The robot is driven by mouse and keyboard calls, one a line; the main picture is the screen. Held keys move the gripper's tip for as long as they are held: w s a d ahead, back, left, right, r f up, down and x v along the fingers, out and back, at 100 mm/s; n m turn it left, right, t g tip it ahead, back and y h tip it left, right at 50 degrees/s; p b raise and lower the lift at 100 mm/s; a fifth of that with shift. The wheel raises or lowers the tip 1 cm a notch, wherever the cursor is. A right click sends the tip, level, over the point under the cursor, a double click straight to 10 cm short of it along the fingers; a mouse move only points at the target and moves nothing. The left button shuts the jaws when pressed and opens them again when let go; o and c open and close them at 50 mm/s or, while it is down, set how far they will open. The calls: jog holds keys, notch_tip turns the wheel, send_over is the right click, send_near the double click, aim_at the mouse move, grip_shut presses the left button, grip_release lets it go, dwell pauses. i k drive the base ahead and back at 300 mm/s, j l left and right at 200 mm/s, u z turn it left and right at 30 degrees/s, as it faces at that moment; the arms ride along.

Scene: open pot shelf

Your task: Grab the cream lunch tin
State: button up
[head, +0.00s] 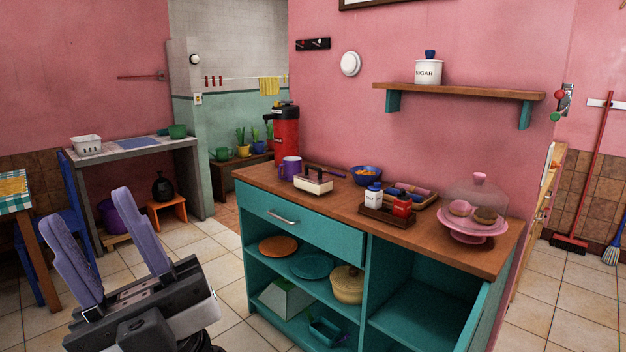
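A small cream box-shaped tin (313,185) stands on the wooden top of the teal cabinet, in front of a purple mug; a dark handle shows just behind it. A round, lidded, yellowish-cream pot (347,284) sits on the cabinet's middle shelf. The box fits the name lunch tin better, but I cannot be certain from this view. My gripper (86,208) is at the lower left, its two purple fingers pointing up and spread apart with nothing between them. It is well left of the cabinet and apart from both things.
The teal cabinet (303,233) has a drawer and open shelves holding plates. On its top are a purple mug (291,169), a blue bowl (366,175), a wooden caddy with bottles (389,214) and a pink domed cake stand (470,232). Tiled floor (213,262) is clear between gripper and cabinet.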

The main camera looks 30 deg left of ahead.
aim_at(311, 182)
jog(key=i+j, duration=0.15)
jog(key=j, duration=0.2)
jog(key=i+j+z, duration=0.1)
jog(key=j, duration=0.25)
jog(key=i+j, duration=0.25)
jog(key=j, duration=0.15)
jog(key=i+j+z, duration=0.1)
jog(key=j, duration=0.25)
jog(key=i+j, duration=0.2)
jog(key=j, duration=0.2)
jog(key=i+j, duration=0.15)
jog(key=j, duration=0.2)
jog(key=i+j+z, duration=0.1)
jog(key=j, duration=0.3)
jog(key=i+j, duration=0.15)
jog(key=j, duration=0.25)
jog(key=i+l+z, duration=0.05)
